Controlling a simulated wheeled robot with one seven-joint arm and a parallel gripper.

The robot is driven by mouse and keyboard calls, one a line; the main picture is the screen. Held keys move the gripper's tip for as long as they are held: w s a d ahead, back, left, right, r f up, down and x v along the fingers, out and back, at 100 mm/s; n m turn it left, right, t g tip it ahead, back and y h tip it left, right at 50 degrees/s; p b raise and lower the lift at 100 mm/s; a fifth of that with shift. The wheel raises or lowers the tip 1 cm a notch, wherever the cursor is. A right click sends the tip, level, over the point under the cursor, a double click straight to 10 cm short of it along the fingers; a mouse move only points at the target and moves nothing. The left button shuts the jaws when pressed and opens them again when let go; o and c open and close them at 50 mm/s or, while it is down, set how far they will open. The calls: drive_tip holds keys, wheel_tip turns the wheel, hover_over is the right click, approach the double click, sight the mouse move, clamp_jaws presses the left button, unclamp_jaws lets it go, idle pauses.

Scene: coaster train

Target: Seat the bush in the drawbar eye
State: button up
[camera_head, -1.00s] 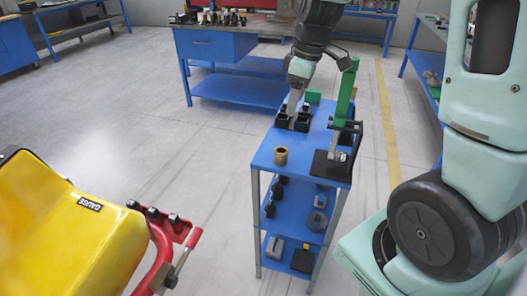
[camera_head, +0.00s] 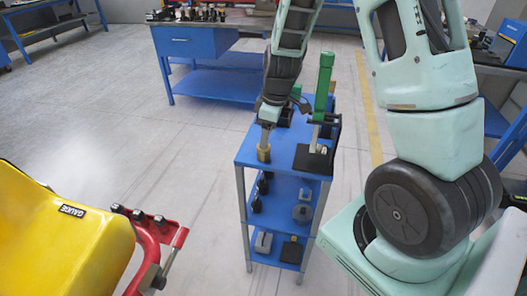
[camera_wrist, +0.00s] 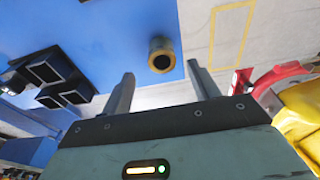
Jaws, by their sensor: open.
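The bush is a short brass-coloured ring with a dark bore, standing on the blue trolley's top; it shows in the head view (camera_head: 263,154) and the wrist view (camera_wrist: 161,55). My gripper (camera_head: 265,138) points down close above it in the head view. In the wrist view my gripper (camera_wrist: 162,86) has its two fingers spread and empty, with the bush just beyond the tips, roughly centred. The red drawbar (camera_head: 151,218) juts from the yellow car (camera_head: 70,240) at lower left. I cannot make out its eye clearly.
The blue trolley (camera_head: 246,160) carries a green-handled press (camera_head: 322,95) right of the bush. Black bins (camera_wrist: 48,75) stand left in the wrist view. Several parts lie on its lower shelves. Open floor (camera_head: 195,175) separates trolley and car.

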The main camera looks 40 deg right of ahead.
sight(264, 152)
drive_tip(key=shift+w+a+f+p, duration=0.15)
drive_tip(key=shift+a+f, duration=0.05)
drive_tip(key=shift+f, duration=0.9)
drive_tip(key=shift+w+a+f+p, duration=0.15)
drive_tip(key=shift+f, duration=0.95)
drive_tip(key=c, duration=1.2)
